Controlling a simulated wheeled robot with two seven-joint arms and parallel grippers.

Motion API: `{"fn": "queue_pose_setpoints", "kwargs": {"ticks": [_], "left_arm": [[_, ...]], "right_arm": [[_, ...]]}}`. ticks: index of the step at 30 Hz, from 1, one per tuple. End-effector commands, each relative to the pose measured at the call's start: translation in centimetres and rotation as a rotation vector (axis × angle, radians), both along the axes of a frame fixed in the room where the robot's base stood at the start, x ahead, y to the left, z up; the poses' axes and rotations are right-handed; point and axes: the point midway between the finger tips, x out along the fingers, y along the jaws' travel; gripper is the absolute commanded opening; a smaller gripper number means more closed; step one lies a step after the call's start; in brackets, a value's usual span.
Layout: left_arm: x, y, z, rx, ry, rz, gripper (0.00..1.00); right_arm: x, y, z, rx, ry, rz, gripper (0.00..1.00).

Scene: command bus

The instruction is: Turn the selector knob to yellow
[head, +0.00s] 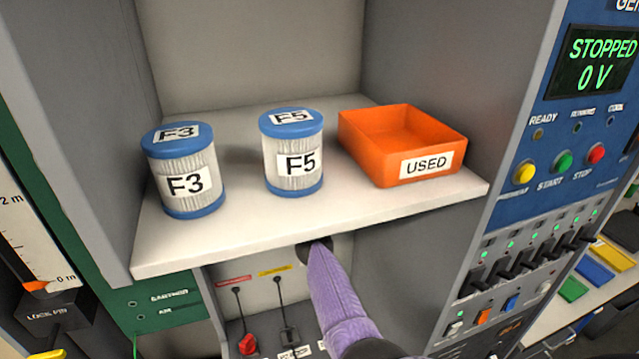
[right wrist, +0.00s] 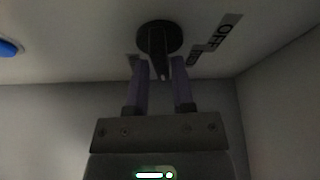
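In the right wrist view a round black knob (right wrist: 158,38) with a raised bar handle sits on a pale surface. A dark label with lettering that looks like OFF lies to its right. My right gripper (right wrist: 160,68) has its two purple fingers on either side of the bar, with narrow gaps showing, so it looks open around it. In the head view the purple right gripper (head: 322,255) reaches under the white shelf, and a dark part at its tip is mostly hidden. No yellow mark by the knob is visible. My left gripper is out of view.
The white shelf (head: 240,240) holds filter F3 (head: 185,185), filter F5 (head: 296,165) and an orange USED bin (head: 385,160). A control panel (head: 560,130) stands to the right. A red switch (head: 248,344) is below the shelf. A wall is close behind the right gripper.

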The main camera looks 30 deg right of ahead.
Motion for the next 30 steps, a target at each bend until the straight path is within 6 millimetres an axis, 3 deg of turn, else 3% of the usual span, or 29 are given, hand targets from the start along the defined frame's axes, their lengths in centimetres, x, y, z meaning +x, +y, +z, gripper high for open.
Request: {"fn": "queue_pose_setpoints", "kwargs": {"ticks": [1, 3, 13, 21, 25, 30], "left_arm": [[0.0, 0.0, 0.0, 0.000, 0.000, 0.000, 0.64], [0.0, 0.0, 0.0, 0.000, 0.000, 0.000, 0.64], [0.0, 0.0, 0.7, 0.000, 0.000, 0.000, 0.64], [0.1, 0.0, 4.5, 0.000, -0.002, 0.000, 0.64], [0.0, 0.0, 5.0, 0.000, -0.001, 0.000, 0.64], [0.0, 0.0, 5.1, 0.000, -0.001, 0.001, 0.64]], "right_arm": [[0.0, 0.0, 0.0, -0.001, -0.001, 0.000, 0.43], [0.0, 0.0, 0.1, -0.001, -0.001, 0.000, 0.53], [-0.5, 0.4, 0.3, -0.002, -0.001, 0.000, 0.53], [-5.5, 3.9, 0.1, -0.001, 0.002, 0.002, 0.53], [-7.3, 5.3, -0.3, 0.000, 0.000, 0.001, 0.53], [-8.1, 5.8, -0.5, -0.001, -0.002, -0.001, 0.53]]}}
